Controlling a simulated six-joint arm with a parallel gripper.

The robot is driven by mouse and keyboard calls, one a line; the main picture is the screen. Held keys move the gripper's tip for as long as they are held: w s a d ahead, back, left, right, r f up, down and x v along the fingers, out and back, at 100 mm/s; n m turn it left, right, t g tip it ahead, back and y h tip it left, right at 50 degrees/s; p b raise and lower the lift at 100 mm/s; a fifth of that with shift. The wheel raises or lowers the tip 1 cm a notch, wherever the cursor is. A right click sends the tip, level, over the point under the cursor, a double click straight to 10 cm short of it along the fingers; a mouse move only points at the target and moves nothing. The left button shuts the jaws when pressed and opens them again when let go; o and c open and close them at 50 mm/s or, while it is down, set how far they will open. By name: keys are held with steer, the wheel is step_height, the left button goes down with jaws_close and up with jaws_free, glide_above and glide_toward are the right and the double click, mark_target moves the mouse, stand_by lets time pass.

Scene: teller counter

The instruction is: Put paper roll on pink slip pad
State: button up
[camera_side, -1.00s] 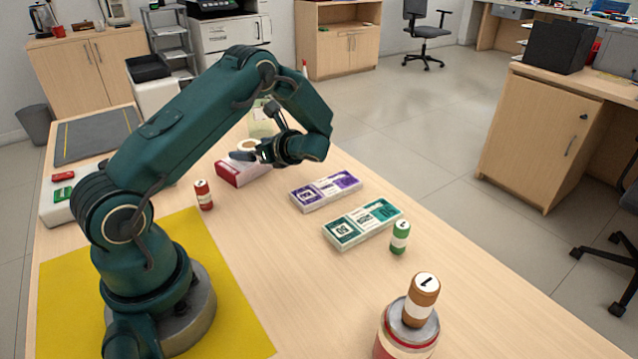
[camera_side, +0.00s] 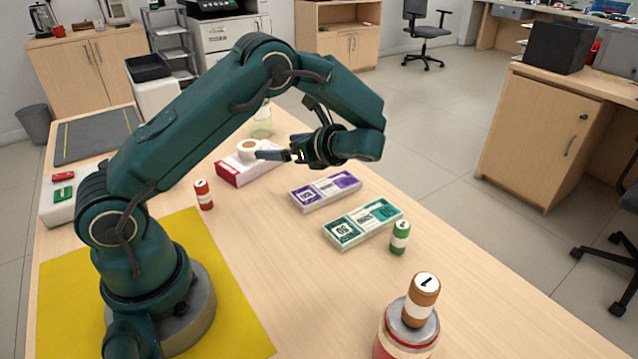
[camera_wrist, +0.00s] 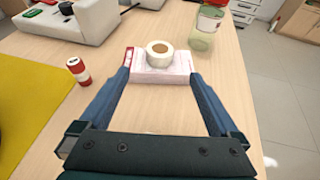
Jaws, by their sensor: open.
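The paper roll (camera_side: 249,147), a white ring with a tan core, sits on top of the pink slip pad (camera_side: 238,172), a red-and-white block on the counter. In the wrist view the paper roll (camera_wrist: 160,53) lies flat on the slip pad (camera_wrist: 149,74), near its middle to right part. My gripper (camera_side: 275,155) is in the air to the right of the roll in the side view. In the wrist view my gripper (camera_wrist: 158,75) has its two fingers spread wide with nothing between them held.
A red coin roll (camera_side: 204,195) stands left of the pad. Purple (camera_side: 326,191) and green (camera_side: 363,223) note bundles lie to the right. A green coin roll (camera_side: 400,237) and a jar with a brown roll on top (camera_side: 422,295) stand nearer. A clear green jar (camera_side: 261,121) stands behind.

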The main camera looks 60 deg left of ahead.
steer(key=s+d+r+n+t+h, duration=0.3)
steer(key=s+d+n+h, duration=0.3)
steer(key=d+n, duration=0.2)
steer(key=s+d+r+n+t+h, duration=0.4)
steer(key=s+d+n+h, duration=0.3)
steer(key=d, duration=0.4)
steer(key=shift+s+d+r+n+t, duration=0.3)
steer(key=shift+d+n+t, duration=0.1)
steer(key=shift+t, duration=0.2)
